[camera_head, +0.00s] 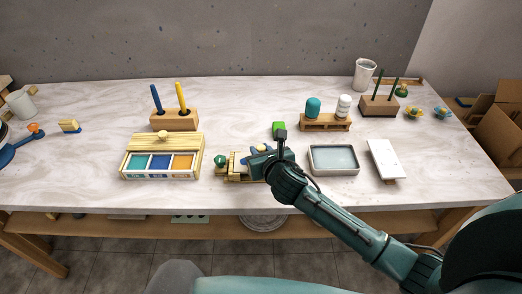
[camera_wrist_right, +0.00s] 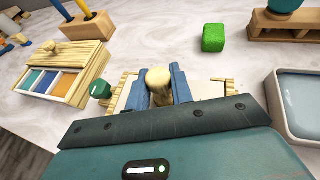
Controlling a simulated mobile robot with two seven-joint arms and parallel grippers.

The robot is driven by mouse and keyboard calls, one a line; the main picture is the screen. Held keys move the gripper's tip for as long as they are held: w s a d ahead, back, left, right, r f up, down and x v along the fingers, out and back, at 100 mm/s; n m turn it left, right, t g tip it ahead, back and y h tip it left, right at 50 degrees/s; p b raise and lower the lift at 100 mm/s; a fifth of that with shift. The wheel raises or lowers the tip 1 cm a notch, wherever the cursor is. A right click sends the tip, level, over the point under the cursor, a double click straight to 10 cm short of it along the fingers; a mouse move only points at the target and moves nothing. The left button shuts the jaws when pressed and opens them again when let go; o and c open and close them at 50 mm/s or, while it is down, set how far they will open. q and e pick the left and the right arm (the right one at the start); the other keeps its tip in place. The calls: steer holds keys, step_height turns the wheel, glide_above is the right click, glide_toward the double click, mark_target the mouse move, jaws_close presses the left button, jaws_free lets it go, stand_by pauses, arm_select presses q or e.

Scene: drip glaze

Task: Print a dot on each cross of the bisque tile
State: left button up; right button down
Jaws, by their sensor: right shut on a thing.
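My right gripper (camera_head: 281,150) is low over the front middle of the table. In the right wrist view its blue fingers (camera_wrist_right: 159,88) are shut on a pale wooden tool with a rounded top (camera_wrist_right: 158,77). The tool's lower end is hidden, so I cannot tell whether it touches anything. Behind the fingers lies a pale flat surface, probably the bisque tile (camera_wrist_right: 209,90), in a wooden holder (camera_wrist_right: 229,87). Fingers and palm cover much of it, and I make out no crosses or dots. An open paint box (camera_head: 129,163) with teal, blue and orange sections stands to the left. My left gripper is out of view.
A green-ended piece (camera_wrist_right: 101,90) sits left of the holder. A green cube (camera_head: 279,128) lies behind it. A water tray (camera_head: 313,165) and a white slab (camera_head: 386,158) are to the right. Wooden racks (camera_head: 325,124) stand at the back. The table's left front is clear.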

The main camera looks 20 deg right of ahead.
step_height(320, 180, up, 5)
steer(key=p, duration=0.5)
steer(key=shift+f, duration=0.2)
steer(key=shift+r, duration=1.15)
